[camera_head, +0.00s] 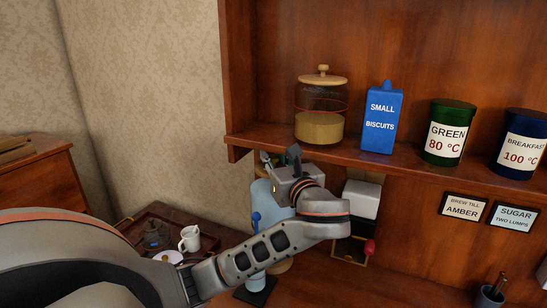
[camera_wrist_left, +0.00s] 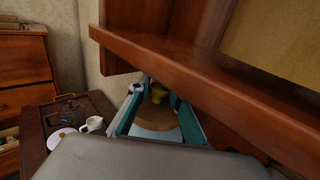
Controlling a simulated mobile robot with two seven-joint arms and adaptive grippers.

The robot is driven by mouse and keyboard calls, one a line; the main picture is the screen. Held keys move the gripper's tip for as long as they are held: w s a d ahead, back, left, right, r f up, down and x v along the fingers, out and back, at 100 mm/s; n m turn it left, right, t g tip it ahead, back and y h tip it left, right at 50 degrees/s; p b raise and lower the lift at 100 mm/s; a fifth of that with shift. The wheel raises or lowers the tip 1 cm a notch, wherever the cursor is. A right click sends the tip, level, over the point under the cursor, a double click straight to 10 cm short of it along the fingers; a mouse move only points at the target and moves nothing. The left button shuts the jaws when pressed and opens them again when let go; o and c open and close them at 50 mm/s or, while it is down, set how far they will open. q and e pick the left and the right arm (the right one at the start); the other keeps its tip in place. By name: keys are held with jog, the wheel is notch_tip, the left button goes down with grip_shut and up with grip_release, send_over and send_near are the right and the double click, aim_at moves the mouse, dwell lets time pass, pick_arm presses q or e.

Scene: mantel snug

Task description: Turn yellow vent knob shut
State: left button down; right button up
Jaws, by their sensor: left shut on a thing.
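The yellow vent knob (camera_wrist_left: 158,92) shows in the left wrist view, on top of a round brown lid (camera_wrist_left: 158,120). My left gripper (camera_wrist_left: 160,93) has its teal fingers on either side of the knob and is shut on it. In the head view my left gripper (camera_head: 279,160) is at the top of a pale blue urn (camera_head: 266,199) with a blue tap (camera_head: 256,219), just below the shelf edge. My wrist hides most of the urn top there. My right gripper is not in view.
A wooden shelf (camera_head: 400,172) runs close above my gripper, with a glass jar (camera_head: 320,125), a blue biscuit box (camera_head: 381,118) and tea tins on it.

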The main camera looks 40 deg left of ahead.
pick_arm(q)
jog(key=shift+m+t, duration=0.3)
jog(key=shift+t, duration=0.1)
jog(key=m+t+h, duration=0.3)
jog(key=t+h, duration=0.1)
jog(key=shift+s+m, duration=0.1)
jog(key=shift+m, duration=0.2)
jog(key=m+t+h, duration=0.4)
jog(key=h, duration=0.1)
jog(key=shift+m+h, duration=0.3)
jog(key=shift+h, duration=0.1)
jog(key=shift+f+m+t+h, duration=0.1)
jog(key=shift+m+t+h, duration=0.15)
jog(key=shift+m+h, duration=1.2)
jog(key=shift+f+m+t+h, duration=0.2)
jog(key=shift+m+h, duration=0.55)
jog(key=shift+h, duration=1.4)
jog(key=shift+r+m+g+h, duration=0.2)
jog(key=shift+m+h, duration=0.55)
jog(key=shift+h, duration=0.4)
jog(key=shift+r+m+g+h, duration=0.15)
jog(key=shift+m+h, duration=0.6)
jog(key=shift+h, duration=0.4)
jog(key=shift+f+m+h, duration=0.1)
jog(key=shift+m+h, duration=0.2)
jog(key=shift+h, duration=0.1)
jog(key=c, duration=1.9)
grip_release()
